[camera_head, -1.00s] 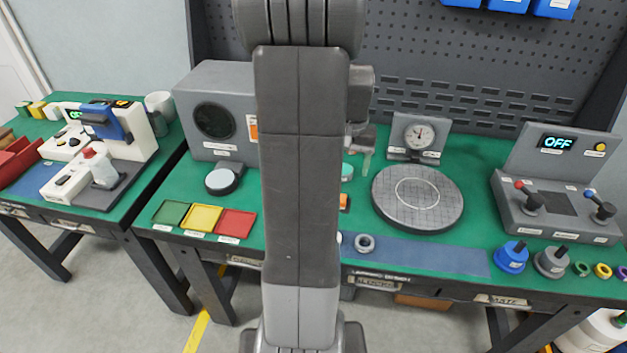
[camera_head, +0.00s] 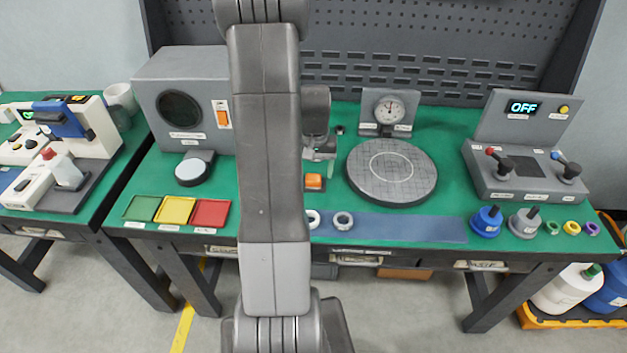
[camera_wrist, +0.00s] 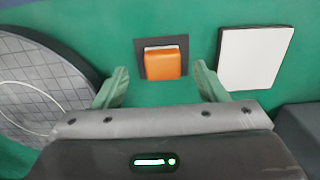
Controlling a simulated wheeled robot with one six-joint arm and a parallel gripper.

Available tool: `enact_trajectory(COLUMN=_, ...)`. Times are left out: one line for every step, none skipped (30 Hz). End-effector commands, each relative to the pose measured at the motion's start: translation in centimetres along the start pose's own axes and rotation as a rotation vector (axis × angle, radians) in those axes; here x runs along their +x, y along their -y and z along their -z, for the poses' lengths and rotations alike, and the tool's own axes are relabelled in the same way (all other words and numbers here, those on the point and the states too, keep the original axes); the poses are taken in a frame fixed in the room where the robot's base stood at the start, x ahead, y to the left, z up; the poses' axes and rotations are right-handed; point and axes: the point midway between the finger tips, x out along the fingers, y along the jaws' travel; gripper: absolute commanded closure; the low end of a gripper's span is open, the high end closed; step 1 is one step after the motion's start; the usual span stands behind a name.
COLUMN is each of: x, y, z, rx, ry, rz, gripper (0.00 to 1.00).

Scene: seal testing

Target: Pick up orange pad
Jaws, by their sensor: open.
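The orange pad (camera_head: 313,181) is a small orange block on a dark square base on the green bench top, just right of my arm in the head view. In the wrist view the orange pad (camera_wrist: 162,63) lies ahead of my gripper (camera_wrist: 162,82), roughly midway between its two greenish fingers. The fingers are apart and nothing is held. In the head view my gripper (camera_head: 320,152) is partly hidden by my arm and appears behind the pad.
A round grey disc (camera_head: 392,172) stands right of the pad; it also shows at the wrist view's left (camera_wrist: 35,85). A white square plate (camera_wrist: 254,58) lies right of the pad there.

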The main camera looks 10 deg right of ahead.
Motion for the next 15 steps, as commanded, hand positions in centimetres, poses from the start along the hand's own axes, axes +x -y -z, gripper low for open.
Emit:
enact_trajectory(x=0.7, y=0.1, z=0.0, rx=-0.001, ry=0.005, rz=-0.001, gripper=0.35)
enact_trajectory(x=1.1, y=0.2, z=0.1, rx=-0.001, ry=0.005, rz=-0.001, gripper=0.35)
enact_trajectory(x=1.6, y=0.3, z=0.1, rx=-0.001, ry=0.005, rz=-0.001, gripper=0.35)
enact_trajectory(x=2.0, y=0.3, z=0.1, rx=-0.001, ry=0.005, rz=-0.001, gripper=0.35)
enact_trajectory(x=2.4, y=0.3, z=0.1, rx=0.000, ry=0.004, rz=0.000, gripper=0.35)
enact_trajectory(x=2.9, y=0.3, z=0.1, rx=0.000, ry=0.004, rz=0.000, gripper=0.35)
enact_trajectory(x=3.1, y=0.3, z=0.2, rx=0.000, ry=0.004, rz=0.000, gripper=0.35)
enact_trajectory(x=3.3, y=0.3, z=0.2, rx=0.000, ry=0.003, rz=0.000, gripper=0.35)
enact_trajectory(x=3.6, y=0.3, z=0.2, rx=0.000, ry=0.002, rz=0.000, gripper=0.35)
enact_trajectory(x=3.7, y=0.3, z=0.2, rx=0.000, ry=0.002, rz=0.000, gripper=0.35)
enact_trajectory(x=3.7, y=0.3, z=0.2, rx=0.000, ry=0.002, rz=0.000, gripper=0.35)
enact_trajectory(x=3.8, y=0.3, z=0.2, rx=0.000, ry=0.001, rz=0.000, gripper=0.35)
enact_trajectory(x=3.8, y=0.3, z=0.2, rx=0.000, ry=0.001, rz=0.000, gripper=0.35)
enact_trajectory(x=3.8, y=0.3, z=0.2, rx=0.000, ry=0.001, rz=0.000, gripper=0.35)
enact_trajectory(x=3.8, y=0.3, z=0.2, rx=0.000, ry=0.001, rz=0.000, gripper=0.35)
